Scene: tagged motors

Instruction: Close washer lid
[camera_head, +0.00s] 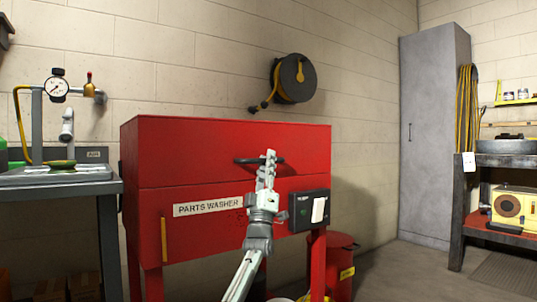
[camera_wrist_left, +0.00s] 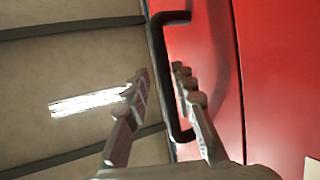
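The red parts washer (camera_head: 205,240) stands against the wall. Its red lid (camera_head: 180,150) looks down on the body, with a thin seam below it. A black bar handle (camera_head: 243,161) is on the lid's front; it also shows in the left wrist view (camera_wrist_left: 158,60). My left gripper (camera_head: 268,157) is at the handle, and its arm hides part of the washer's front. In the left wrist view the two fingers (camera_wrist_left: 160,85) are apart on either side of the handle bar; I cannot tell whether either touches it. My right gripper is not in view.
A black control box (camera_head: 301,212) is on the washer's front right. A red bin (camera_head: 341,265) stands beside it. A workbench (camera_head: 60,188) is at left, a grey cabinet (camera_head: 430,140) and shelving (camera_head: 510,160) at right. A hose reel (camera_head: 297,78) hangs above.

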